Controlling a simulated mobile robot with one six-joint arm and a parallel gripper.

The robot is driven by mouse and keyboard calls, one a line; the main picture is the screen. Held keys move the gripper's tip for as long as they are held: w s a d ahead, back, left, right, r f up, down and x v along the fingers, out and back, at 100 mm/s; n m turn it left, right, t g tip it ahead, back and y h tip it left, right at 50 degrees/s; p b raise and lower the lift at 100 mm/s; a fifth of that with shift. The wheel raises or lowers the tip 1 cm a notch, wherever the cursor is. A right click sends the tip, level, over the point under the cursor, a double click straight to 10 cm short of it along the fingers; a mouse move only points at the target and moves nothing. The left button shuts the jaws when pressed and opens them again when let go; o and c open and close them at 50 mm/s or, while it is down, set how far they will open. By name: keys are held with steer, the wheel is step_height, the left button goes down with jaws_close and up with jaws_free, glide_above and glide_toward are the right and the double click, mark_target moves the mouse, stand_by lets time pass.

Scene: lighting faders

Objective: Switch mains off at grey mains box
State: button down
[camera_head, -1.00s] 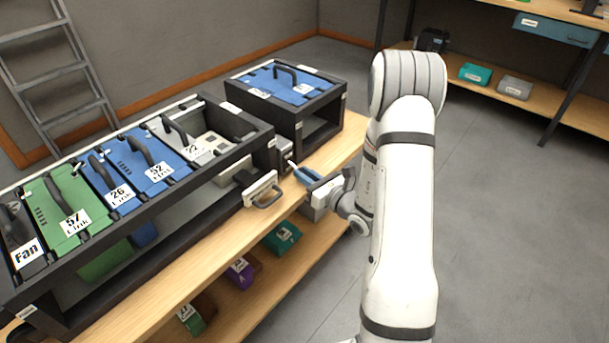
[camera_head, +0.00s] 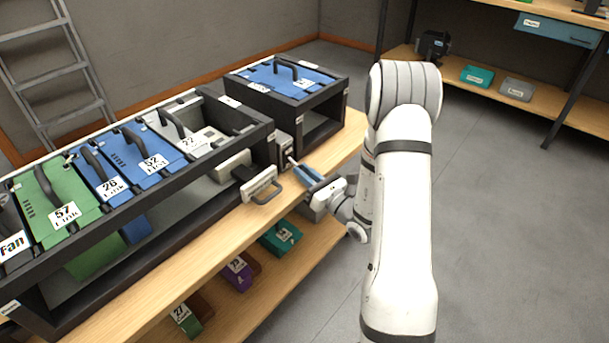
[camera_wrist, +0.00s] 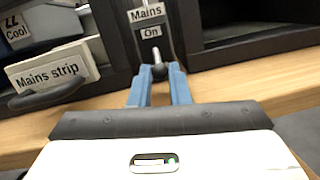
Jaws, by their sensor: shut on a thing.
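The grey mains box (camera_head: 284,146) stands on the bench between the two black racks. In the wrist view its front (camera_wrist: 147,27) carries the labels "Mains" and "On". A short metal lever (camera_wrist: 156,56) with a dark round knob (camera_wrist: 159,73) sticks out below the "On" label, towards my gripper. My gripper (camera_wrist: 161,71) has blue fingers on both sides of the knob and is shut on it. In the head view my gripper (camera_head: 301,170) is at the front of the box, and the knob is hard to make out between the fingers.
The mains strip (camera_wrist: 50,73), with a dark handle, juts out just left of my gripper. A long rack (camera_head: 150,225) holds several labelled modules. A smaller rack (camera_head: 318,115) with a blue top stands to the right. The bench edge (camera_head: 190,285) runs below. Floor at right is clear.

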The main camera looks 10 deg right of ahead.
steer(key=c, duration=1.4)
jaws_free()
steer(key=shift+o, duration=0.2)
steer(key=p+v, duration=0.1)
steer(key=v, duration=0.7)
steer(key=shift+a+r, duration=0.1)
steer(key=shift+a, duration=0.05)
